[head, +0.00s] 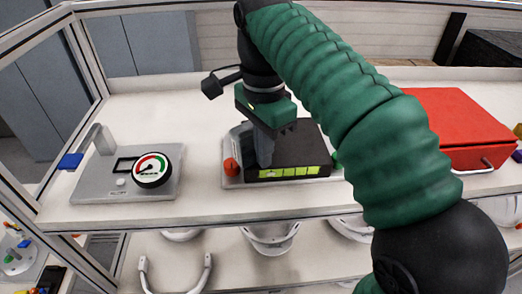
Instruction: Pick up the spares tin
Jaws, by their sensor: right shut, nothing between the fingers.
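No thing in the head view is clearly marked as the spares tin. A red box (452,124) with a metal catch or handle on its front stands on the right of the upper shelf, partly behind my right arm; I cannot tell if it is the tin. My right gripper (264,160) points down, shut and empty, at the left part of a black box (300,150) with yellow-green squares along its front. I cannot tell whether the fingers touch that box. My left gripper is out of view.
The black box sits on a grey plate (233,181) with an orange-red knob (231,167). A grey device (98,183) with a round gauge (152,169) stands at left. White helmet shells (270,239) lie on the shelf below. The upper shelf (140,115) is clear behind the gauge.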

